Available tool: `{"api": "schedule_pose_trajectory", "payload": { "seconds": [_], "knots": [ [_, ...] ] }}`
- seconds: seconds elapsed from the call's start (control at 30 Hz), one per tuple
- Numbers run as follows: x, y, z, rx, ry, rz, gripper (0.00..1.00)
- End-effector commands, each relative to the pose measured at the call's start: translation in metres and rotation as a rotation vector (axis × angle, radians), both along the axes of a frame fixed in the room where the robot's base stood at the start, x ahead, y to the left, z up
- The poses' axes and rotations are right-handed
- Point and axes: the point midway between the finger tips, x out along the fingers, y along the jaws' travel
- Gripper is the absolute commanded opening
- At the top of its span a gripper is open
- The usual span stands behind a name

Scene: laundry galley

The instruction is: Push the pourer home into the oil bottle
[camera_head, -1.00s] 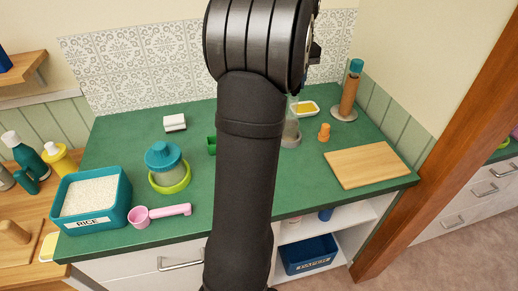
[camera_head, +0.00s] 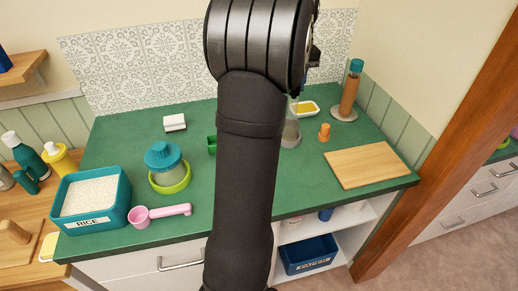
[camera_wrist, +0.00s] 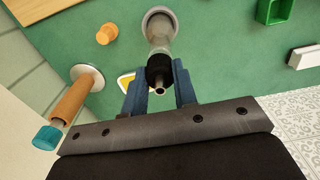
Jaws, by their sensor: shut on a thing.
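The oil bottle (camera_wrist: 160,32) is greyish, clear glass and stands on the green counter; in the wrist view I look down along it. In the head view its body (camera_head: 291,134) shows just right of my arm, its top hidden. The pourer (camera_wrist: 159,71), black with a short metal spout, is at the bottle's mouth, in line with the neck. How deep it sits I cannot tell. My gripper (camera_wrist: 160,76) is shut on the pourer, one blue finger on each side. In the head view the gripper is hidden behind my arm.
An orange stopper-like piece (camera_head: 324,133) stands right of the bottle. A yellow-filled dish (camera_head: 305,108) and a teal-topped wooden cylinder (camera_head: 350,90) are behind. A cutting board (camera_head: 368,165) lies front right. A green item (camera_head: 212,145) is left of my arm.

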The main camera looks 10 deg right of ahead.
Motion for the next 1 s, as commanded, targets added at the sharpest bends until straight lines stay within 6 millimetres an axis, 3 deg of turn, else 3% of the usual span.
{"api": "schedule_pose_trajectory", "payload": {
  "seconds": [0.97, 1.0],
  "knots": [
    [0.0, 0.0, -0.014, 0.001, 0.001, 0.0, 0.0],
    [0.0, 0.0, -0.014, 0.001, 0.001, 0.0, 0.32]
  ]
}}
